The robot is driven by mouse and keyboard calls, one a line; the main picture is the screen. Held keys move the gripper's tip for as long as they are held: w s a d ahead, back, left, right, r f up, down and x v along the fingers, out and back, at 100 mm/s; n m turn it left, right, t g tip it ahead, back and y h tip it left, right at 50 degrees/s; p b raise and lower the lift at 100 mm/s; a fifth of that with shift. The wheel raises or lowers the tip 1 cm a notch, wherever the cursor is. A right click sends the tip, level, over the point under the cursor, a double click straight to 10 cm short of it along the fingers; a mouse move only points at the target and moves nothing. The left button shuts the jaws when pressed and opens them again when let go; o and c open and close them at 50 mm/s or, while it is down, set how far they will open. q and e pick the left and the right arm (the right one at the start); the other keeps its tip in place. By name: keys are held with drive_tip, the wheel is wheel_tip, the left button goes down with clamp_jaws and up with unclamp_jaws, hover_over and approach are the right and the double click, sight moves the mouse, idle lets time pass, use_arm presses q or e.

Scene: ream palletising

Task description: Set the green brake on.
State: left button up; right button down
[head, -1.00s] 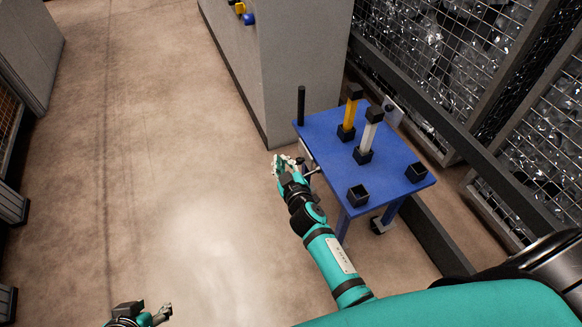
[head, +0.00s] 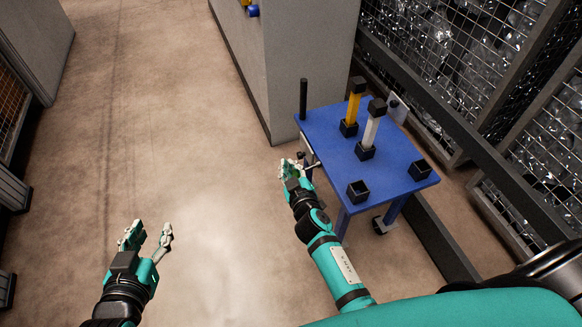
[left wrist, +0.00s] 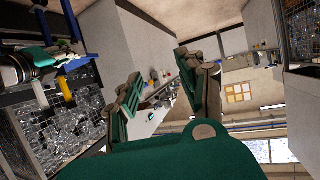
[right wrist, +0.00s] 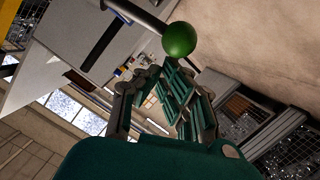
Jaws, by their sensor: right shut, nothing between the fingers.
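The green brake knob (right wrist: 179,39) is a round ball on the end of a dark lever (right wrist: 138,12) in the right wrist view. The lever comes from beside a pale panel with a dark slot (right wrist: 101,43). In the head view a thin lever (head: 312,166) sticks out at the near left side of the blue cart (head: 400,165); its knob's colour is not clear there. My right gripper (head: 290,166) is shut and empty just left of this lever; I cannot tell whether they touch. My left gripper (head: 151,232) is open and empty over the floor, well left of the cart.
A grey cabinet (head: 305,60) stands behind. Mesh cages (head: 440,50) line the right. The floor (head: 180,130) left is clear.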

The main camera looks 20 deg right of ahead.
drive_tip(key=shift+f, duration=0.15)
drive_tip(key=f+b, duration=0.1)
drive_tip(key=b, duration=0.1)
drive_tip(key=shift+s+d+f+n+b, duration=0.15)
drive_tip(key=shift+s+f+n+b, duration=0.05)
drive_tip(key=shift+f+n+b, duration=0.15)
drive_tip(key=shift+f, duration=0.1)
use_arm(q)
wheel_tip(320, 180, up, 11)
drive_tip(key=w+d+t+h, duration=0.2)
drive_tip(key=t, duration=0.4)
drive_tip(key=shift+f+t, duration=0.15)
drive_tip(key=shift+t, duration=0.25)
use_arm(e)
drive_tip(key=shift+s, duration=0.1)
